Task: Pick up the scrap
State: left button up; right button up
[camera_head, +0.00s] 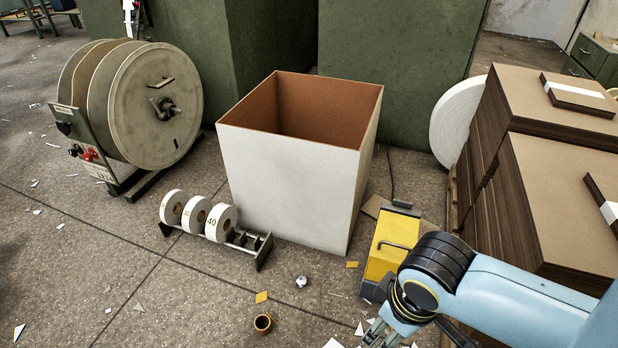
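Loose scrap lies on the stone floor in front of the white open-topped bin (290,180). I see a small yellow-orange piece (261,297), another yellow-orange piece (352,264) by the bin's base, a crumpled whitish piece (301,281) and white scraps (333,343) at the bottom edge. Which piece the task means, I cannot tell. My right gripper (378,335) is low at the bottom edge, just right of the white scraps. Its fingers are small and partly cut off, so their opening is unclear. My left gripper is out of view.
A rack of white numbered rolls (195,215) stands left of the bin, below a large reel (150,105). A yellow device (384,245) and stacked brown board (550,190) crowd the right. The lower-left floor is mostly free.

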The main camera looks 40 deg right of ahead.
aim_at(301, 279)
jog(key=l+z, duration=0.15)
jog(key=z, duration=0.95)
